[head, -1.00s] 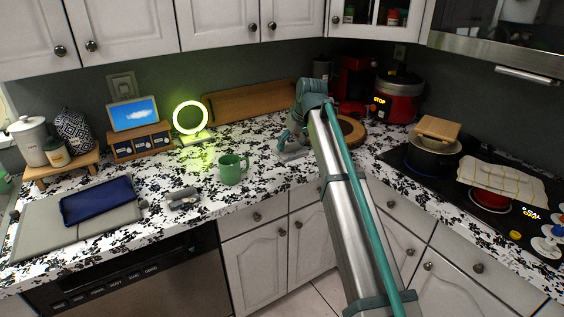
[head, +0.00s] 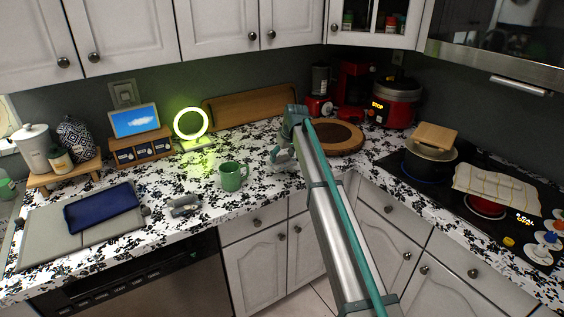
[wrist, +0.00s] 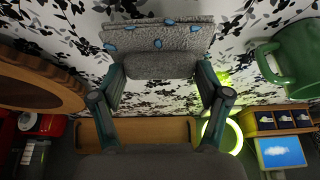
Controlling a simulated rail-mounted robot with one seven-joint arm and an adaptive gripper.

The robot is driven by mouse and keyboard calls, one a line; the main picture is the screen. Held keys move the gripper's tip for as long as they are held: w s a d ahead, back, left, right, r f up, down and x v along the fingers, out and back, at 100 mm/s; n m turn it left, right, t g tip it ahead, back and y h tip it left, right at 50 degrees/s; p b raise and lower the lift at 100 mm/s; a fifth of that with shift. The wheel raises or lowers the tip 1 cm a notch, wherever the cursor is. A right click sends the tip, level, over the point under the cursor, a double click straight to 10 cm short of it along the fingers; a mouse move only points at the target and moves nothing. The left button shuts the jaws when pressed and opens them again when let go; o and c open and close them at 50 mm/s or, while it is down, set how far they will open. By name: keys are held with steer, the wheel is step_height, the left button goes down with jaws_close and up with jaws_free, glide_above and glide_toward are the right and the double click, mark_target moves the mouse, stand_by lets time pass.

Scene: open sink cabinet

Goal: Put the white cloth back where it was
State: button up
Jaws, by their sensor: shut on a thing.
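My gripper (wrist: 163,84) is shut on a folded cloth (wrist: 160,42), which looks pale grey with blue dots and is likely the white cloth. The cloth spans between both fingers, above the patterned counter; I cannot tell whether it touches the counter. In the head view my gripper (head: 283,156) is over the counter near the corner, right of the green mug (head: 233,176), and the cloth is mostly hidden there. Another pale cloth, with stripes (head: 497,187), lies over a red pot on the stove.
A round wooden board (head: 335,138) lies just right of my gripper. The lit ring lamp (head: 190,124) and a long wooden tray (head: 250,107) stand behind. A small grey object (head: 184,206) lies left of the mug. Counter between mug and grey object is free.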

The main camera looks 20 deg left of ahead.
mark_target(282, 162)
steer(key=shift+w+a+f, duration=0.15)
steer(key=shift+w+f, duration=0.05)
steer(key=shift+f, duration=0.05)
steer(key=shift+w+a+f+p, duration=0.1)
steer(key=shift+f+p, duration=0.35)
steer(key=shift+f, duration=1.3)
steer(key=o, duration=1)
steer(key=shift+f, duration=0.1)
